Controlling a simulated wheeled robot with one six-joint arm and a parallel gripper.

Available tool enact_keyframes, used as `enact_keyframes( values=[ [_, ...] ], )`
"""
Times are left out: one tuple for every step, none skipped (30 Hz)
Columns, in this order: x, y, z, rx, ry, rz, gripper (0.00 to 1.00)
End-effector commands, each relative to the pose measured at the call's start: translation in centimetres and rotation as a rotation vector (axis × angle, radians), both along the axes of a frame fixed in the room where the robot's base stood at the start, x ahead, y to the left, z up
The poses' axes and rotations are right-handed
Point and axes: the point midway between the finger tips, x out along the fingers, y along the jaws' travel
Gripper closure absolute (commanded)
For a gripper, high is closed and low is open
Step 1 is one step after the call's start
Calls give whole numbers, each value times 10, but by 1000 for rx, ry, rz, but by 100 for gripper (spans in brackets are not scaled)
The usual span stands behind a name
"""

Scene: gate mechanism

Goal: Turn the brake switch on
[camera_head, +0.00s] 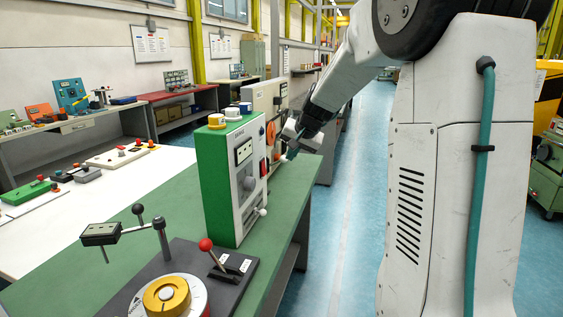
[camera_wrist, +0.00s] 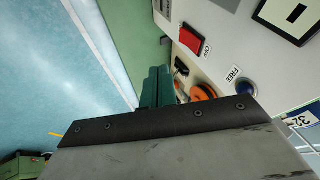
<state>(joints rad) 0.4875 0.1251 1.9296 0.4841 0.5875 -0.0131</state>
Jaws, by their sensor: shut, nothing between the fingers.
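A red rocker switch (camera_wrist: 189,40) with an "OFF" label beside it shows on a light panel in the wrist view. A "FREE" label (camera_wrist: 234,75) and a round blue part (camera_wrist: 246,88) are lower right of it. Neither view shows a readable brake label. My gripper (camera_wrist: 157,86) is shut and empty, its green fingertips apart from the red rocker in the wrist picture. In the head view my gripper (camera_head: 288,150) is beside the front of the green-and-white control box (camera_head: 223,185), on its far side. Contact there cannot be told.
The box stands on a green workbench (camera_head: 172,205). A beige unit (camera_head: 262,97) with an orange dial (camera_head: 270,133) stands behind it. A base with a red-knobbed lever (camera_head: 207,245) and a yellow dial (camera_head: 166,295) is in front. The blue floor beside the bench is clear.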

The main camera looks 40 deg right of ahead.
Motion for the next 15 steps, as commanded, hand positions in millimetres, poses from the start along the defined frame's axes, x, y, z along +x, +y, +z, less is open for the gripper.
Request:
enact_keyframes(
  values=[
    [4,0,-7,2,3,1,100],
    [7,0,-11,2,3,0,100],
    [11,0,-18,2,4,0,100],
    [15,0,-23,2,5,1,100],
    [18,0,-28,2,5,1,100],
    [23,0,-36,2,5,1,100],
    [27,1,-41,2,4,2,100],
    [31,1,-47,2,6,2,100],
    [36,0,-54,2,5,1,100],
    [39,1,-60,2,6,2,100],
    [43,0,-65,3,5,2,100],
    [48,0,-71,2,5,1,100],
    [51,0,-76,1,4,2,100],
    [55,1,-78,1,4,3,100],
    [61,8,-77,0,1,5,100]
  ],
)
